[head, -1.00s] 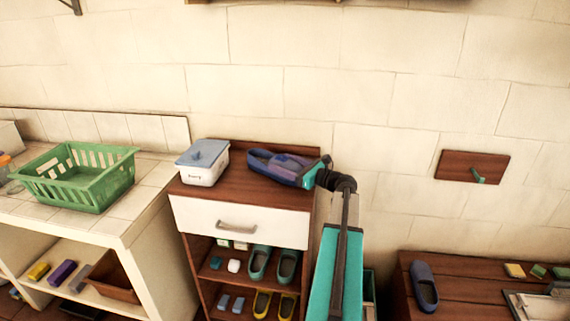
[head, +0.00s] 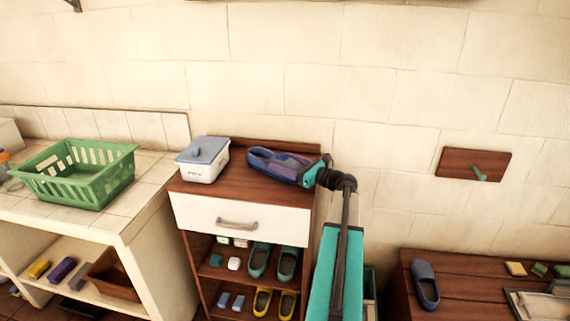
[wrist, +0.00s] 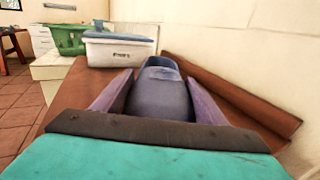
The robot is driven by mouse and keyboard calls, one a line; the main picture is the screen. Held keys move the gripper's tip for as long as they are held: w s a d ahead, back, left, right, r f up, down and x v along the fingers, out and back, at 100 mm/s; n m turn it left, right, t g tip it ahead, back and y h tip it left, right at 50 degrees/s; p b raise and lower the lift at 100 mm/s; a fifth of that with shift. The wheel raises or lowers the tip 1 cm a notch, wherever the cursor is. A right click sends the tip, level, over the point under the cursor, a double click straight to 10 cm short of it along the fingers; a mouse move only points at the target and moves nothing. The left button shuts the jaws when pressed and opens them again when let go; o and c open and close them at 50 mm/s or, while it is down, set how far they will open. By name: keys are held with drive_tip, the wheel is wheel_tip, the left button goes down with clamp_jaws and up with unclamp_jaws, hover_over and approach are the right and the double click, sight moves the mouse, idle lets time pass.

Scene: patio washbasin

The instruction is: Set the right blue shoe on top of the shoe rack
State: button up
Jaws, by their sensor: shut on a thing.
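My gripper (head: 304,172) is shut on this shoe from the right. In the wrist view the shoe (wrist: 160,92) lies between the two fingers, over the brown rack top (wrist: 80,84). I cannot tell whether its sole touches the top. Another blue shoe (head: 425,285) lies on the brown bench at the right.
A white box with a blue lid (head: 203,160) stands on the rack top, left of the held shoe. A green basket (head: 80,175) is on the tiled counter. Teal shoes (head: 287,263) and yellow shoes (head: 285,305) fill lower shelves. The wall is close behind the rack.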

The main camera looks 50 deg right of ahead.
drive_tip(key=o, duration=1.4)
drive_tip(key=shift+o, duration=0.2)
drive_tip(key=shift+s+f, duration=0.1)
drive_tip(key=s+d+b, duration=0.1)
drive_tip(key=s+b, duration=0.2)
drive_tip(key=s, duration=1)
drive_tip(key=shift+s+d, duration=0.25)
drive_tip(key=shift+d, duration=0.15)
drive_tip(key=shift+s, duration=0.1)
